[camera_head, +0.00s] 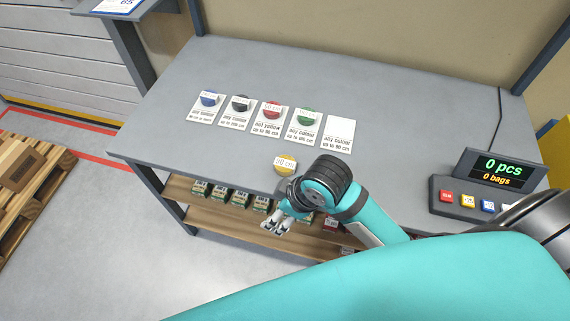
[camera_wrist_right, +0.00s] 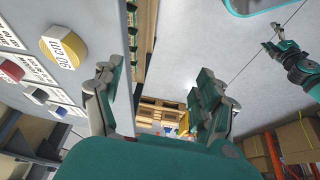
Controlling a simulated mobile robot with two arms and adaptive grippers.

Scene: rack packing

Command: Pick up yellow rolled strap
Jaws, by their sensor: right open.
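In the right wrist view the strap (camera_wrist_right: 66,45) shows at upper left, outside the fingers. My right gripper (camera_head: 277,221) is in front of the table edge, apart from the strap. In the wrist view its fingers (camera_wrist_right: 158,98) are spread with nothing between them. A teal arm at upper right of the wrist view, which looks like my left one, ends in a small gripper (camera_wrist_right: 274,42); its jaws are too small to judge.
Blue (camera_head: 209,99), black (camera_head: 241,103), red (camera_head: 272,109) and green (camera_head: 306,116) rolled straps sit on cards behind the yellow one. An empty white card (camera_head: 339,132) ends the row. A counter display (camera_head: 497,168) stands at right. Small boxes (camera_head: 238,199) line the shelf below.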

